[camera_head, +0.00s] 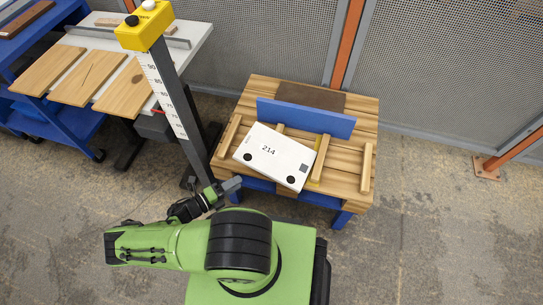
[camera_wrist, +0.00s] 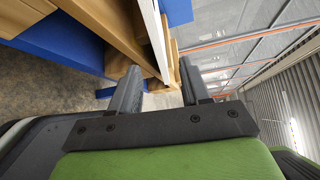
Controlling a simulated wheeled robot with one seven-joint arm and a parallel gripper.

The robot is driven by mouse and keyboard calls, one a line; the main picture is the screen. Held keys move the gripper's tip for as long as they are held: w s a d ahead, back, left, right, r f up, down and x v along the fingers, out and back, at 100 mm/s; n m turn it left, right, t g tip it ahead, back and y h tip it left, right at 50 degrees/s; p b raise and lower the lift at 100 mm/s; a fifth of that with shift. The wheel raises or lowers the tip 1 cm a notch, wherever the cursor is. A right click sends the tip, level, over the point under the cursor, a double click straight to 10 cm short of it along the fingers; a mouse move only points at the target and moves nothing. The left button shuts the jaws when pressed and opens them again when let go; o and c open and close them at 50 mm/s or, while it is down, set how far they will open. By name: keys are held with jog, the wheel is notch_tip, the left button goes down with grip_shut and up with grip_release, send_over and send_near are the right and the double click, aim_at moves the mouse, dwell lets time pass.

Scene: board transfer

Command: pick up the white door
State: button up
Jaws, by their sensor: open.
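The white door (camera_head: 268,150) is a flat white panel marked 214, with two dark round spots and a small grey square. It lies askew on wooden slats on the workbench, in front of a blue upright board. My gripper (camera_head: 236,184) is open near the bench's front left edge, just below the door's near long side in the head view. In the wrist view a thin white edge (camera_wrist: 155,35), which looks like the door's, runs between the lines of my two open fingers (camera_wrist: 160,68). Nothing is gripped. Whether a finger touches the door cannot be told.
The wooden workbench (camera_head: 361,120) has blue legs and raised slats, with the blue board (camera_head: 305,117) behind the door. A yellow-topped measuring post (camera_head: 165,80) stands left of it. A table with wooden boards (camera_head: 88,76) is further left. Floor at right is clear.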

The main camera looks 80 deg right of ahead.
aim_at(258, 171)
jog(key=x, duration=0.3)
jog(key=b+x, duration=0.1)
jog(key=x, duration=0.6)
jog(key=shift+s+d+f+b, duration=0.1)
jog(key=shift+d+f+b, duration=0.25)
jog(key=shift+f, duration=0.05)
jog(key=shift+r, duration=0.1)
grip_shut()
